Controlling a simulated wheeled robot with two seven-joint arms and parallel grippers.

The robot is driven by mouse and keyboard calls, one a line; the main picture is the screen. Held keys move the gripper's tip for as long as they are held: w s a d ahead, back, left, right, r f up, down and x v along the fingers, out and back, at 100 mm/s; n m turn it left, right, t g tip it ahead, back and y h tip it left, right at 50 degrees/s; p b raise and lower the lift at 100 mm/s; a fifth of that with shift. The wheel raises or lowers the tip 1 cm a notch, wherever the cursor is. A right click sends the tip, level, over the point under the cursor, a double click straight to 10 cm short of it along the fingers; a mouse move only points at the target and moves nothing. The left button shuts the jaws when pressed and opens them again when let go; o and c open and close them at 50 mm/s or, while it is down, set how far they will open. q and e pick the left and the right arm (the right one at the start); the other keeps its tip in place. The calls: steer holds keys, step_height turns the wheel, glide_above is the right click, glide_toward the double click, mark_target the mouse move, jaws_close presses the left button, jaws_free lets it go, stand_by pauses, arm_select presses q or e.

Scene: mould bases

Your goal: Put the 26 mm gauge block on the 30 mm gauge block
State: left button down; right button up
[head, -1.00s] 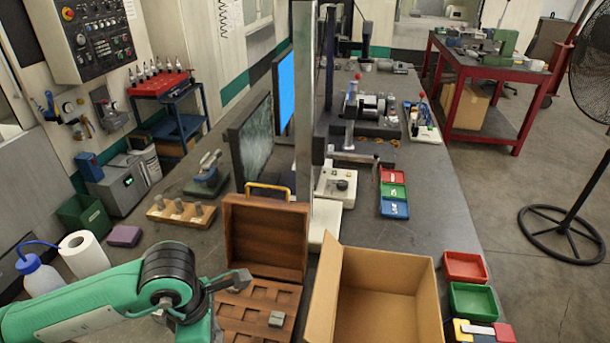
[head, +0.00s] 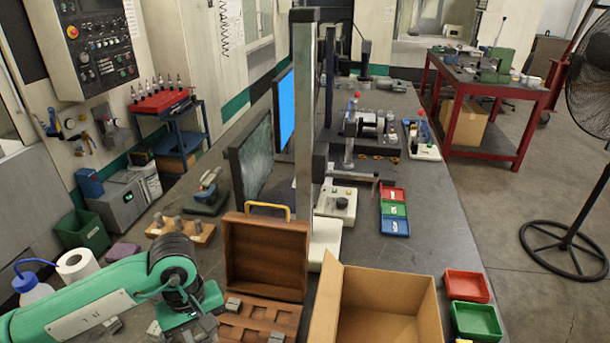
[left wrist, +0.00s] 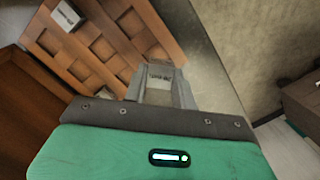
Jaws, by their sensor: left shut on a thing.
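My left gripper (left wrist: 160,85) is shut on a small grey gauge block (left wrist: 160,76) in the left wrist view. The block has a dark marking that I cannot read for certain. The wooden case (head: 256,331) has square pockets and an open lid. One grey block (head: 233,304) is at its upper left and another (head: 277,338) at its lower right. In the left wrist view a labelled block (left wrist: 67,16) sits at the case's edge. I cannot tell which block is the 30 mm one. My right gripper is not in view.
An open cardboard box (head: 385,312) stands right of the case. The raised lid (head: 265,258) stands behind it. A wooden stand with pegs (head: 180,231), a paper roll (head: 77,265) and a blue-capped bottle (head: 32,288) are to the left. Red (head: 466,286) and green (head: 477,321) bins lie right.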

arm_select(q)
steer(key=m, duration=0.2)
steer(key=w+a+m, duration=0.1)
steer(key=m, duration=0.1)
steer(key=w+m, duration=0.1)
steer(key=m, duration=0.1)
steer(key=shift+a+f+y, duration=0.15)
steer(key=shift+a+y, duration=0.15)
steer(key=shift+y, duration=0.1)
stand_by(0.9)
